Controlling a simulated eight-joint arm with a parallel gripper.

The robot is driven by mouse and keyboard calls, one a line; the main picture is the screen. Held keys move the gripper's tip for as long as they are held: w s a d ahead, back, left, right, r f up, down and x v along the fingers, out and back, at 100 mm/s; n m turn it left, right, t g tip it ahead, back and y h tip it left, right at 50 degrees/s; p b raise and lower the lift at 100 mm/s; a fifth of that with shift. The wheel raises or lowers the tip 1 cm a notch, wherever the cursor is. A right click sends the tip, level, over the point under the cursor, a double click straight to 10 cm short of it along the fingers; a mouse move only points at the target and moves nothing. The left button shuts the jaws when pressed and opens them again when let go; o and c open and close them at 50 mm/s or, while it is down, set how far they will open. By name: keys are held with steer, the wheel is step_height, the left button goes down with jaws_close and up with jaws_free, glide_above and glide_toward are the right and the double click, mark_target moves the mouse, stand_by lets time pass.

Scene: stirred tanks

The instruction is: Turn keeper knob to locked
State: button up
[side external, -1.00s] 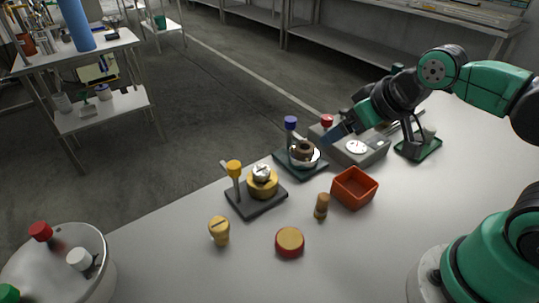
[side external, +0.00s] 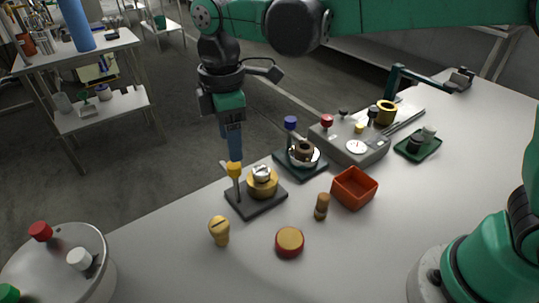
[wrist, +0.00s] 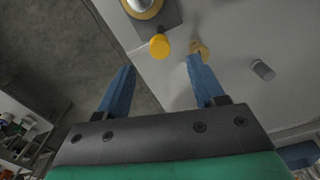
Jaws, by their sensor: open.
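A yellow knob (side external: 235,169) tops a short post on a dark square base (side external: 262,204), beside a brass cup with a silver top (side external: 262,183). A blue knob (side external: 290,122) stands on a similar base farther back. No label shows which is the keeper knob. My gripper (side external: 235,157) points down, with its blue fingers just above or behind the yellow knob in the side view. In the wrist view my gripper (wrist: 161,62) is open and empty, with the yellow knob (wrist: 159,46) ahead between the fingertip lines. I cannot tell whether they touch.
A grey box (side external: 350,143) with a red knob stands behind an orange open bin (side external: 354,187). A yellow-tan peg (side external: 219,231), a brown peg (side external: 322,205) and a red-rimmed gold disc (side external: 290,242) stand in front. The front of the table is clear.

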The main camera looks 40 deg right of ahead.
mark_target(234, 165)
steer(key=shift+f, duration=2.5)
jaws_close()
